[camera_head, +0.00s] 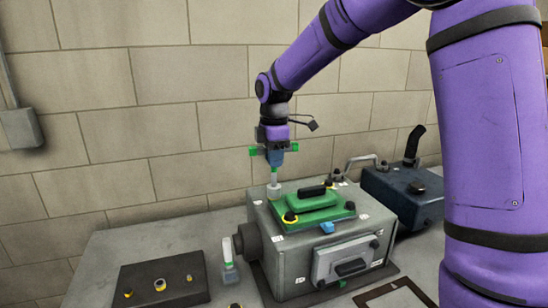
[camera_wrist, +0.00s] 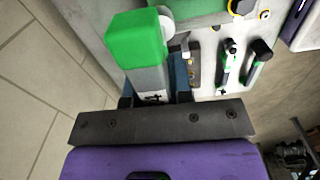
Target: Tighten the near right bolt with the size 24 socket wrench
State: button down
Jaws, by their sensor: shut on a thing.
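My gripper (camera_head: 273,146) is shut on a socket wrench (camera_head: 274,180) with green handle ends. The wrench hangs roughly upright over the back left of the engine box (camera_head: 292,258). Whether its lower end touches anything is unclear. In the wrist view the wrench's green end (camera_wrist: 136,40) and grey handle fill the middle left; a small label on it is too blurred to read surely. A green cover (camera_head: 312,203) lies on the engine top. Yellow-ringed bolts show at its front left (camera_head: 290,217) and near right (camera_head: 350,207) corners. The wrench is apart from the near right bolt.
A dark tray (camera_head: 137,297) with several yellow-ringed parts lies at the front left. Another tool (camera_head: 230,270) stands left of the engine, beside its round dark side port (camera_head: 247,243). A dark blue can (camera_head: 403,195) with a black spout stands at the right. The wall is close behind.

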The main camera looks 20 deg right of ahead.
jog(key=m, duration=1.1)
jog(key=shift+m, duration=0.4)
jog(key=m, duration=0.4)
jog(key=shift+m, duration=0.3)
jog(key=m, duration=0.4)
jog(key=shift+f, duration=0.1)
